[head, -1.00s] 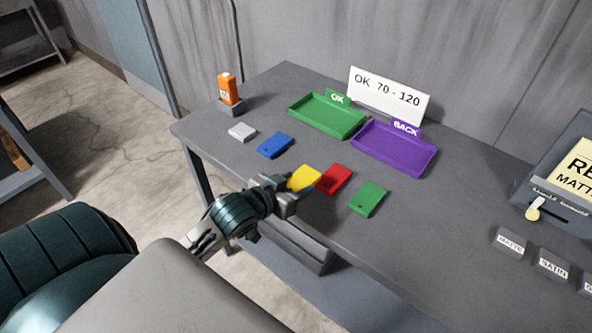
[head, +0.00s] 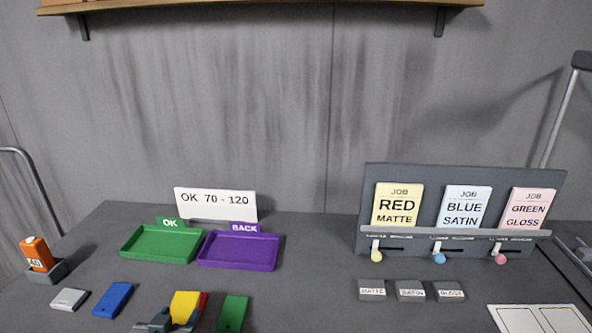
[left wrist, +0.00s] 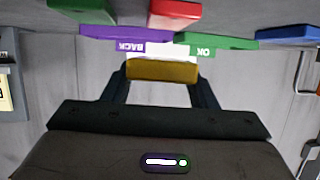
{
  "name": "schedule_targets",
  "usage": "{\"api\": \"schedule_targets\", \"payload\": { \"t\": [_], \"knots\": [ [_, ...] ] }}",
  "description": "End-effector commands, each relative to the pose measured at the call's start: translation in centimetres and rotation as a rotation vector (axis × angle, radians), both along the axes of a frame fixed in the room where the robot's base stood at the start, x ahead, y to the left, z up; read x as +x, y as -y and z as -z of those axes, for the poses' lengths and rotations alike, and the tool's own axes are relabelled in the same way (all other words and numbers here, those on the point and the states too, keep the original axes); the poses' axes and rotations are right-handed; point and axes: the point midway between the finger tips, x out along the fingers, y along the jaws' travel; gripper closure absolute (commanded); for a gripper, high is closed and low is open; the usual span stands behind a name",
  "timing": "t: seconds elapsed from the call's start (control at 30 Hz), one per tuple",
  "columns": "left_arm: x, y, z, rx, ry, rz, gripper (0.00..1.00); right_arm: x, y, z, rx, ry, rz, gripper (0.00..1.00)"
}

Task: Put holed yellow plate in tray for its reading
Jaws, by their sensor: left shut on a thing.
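The yellow plate (head: 186,306) is at the bottom of the head view, between the blue plate and the red plate. My left gripper (head: 168,322) is shut on it; in the left wrist view the plate (left wrist: 162,71) sits between the two fingers. I cannot see its hole, or tell whether it is clear of the table. The green OK tray (head: 127,253) and the purple BACK tray (head: 238,266) stand behind it, both empty. An orange gauge (head: 37,252) at the far left appears to show 40. A sign (head: 215,204) reads OK 70 - 120. My right gripper is not in view.
A blue plate (head: 113,299) and a small grey block (head: 69,298) lie left. A red plate (head: 203,300) and a green plate (head: 232,314) lie right. A job board (head: 461,175) and several labelled blocks (head: 411,291) stand farther right. The table between is clear.

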Motion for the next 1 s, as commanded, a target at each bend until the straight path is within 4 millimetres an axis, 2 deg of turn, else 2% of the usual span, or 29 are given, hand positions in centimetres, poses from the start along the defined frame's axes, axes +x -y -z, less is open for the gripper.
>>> {"api": "schedule_targets", "payload": {
  "t": [0.03,0.2,0.37,0.57,0.77,1.0],
  "knots": [
    [1.0,0.9,-0.6,-0.011,0.003,-0.003,0.80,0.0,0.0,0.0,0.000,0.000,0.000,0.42],
    [3.1,3.0,-1.7,-0.015,-0.004,0.005,0.80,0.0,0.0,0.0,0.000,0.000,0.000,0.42],
    [4.0,4.1,-2.2,-0.016,-0.010,0.015,0.80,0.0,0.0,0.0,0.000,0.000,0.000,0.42],
    [4.1,4.2,-2.3,-0.013,-0.011,0.016,0.80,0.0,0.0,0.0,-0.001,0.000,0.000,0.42],
    [2.9,2.8,-1.4,-0.003,-0.011,0.007,0.80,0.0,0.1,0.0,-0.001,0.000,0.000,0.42],
    [-1.3,-1.0,0.5,0.014,-0.003,0.007,0.80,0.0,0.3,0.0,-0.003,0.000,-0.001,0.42]
  ]
}}
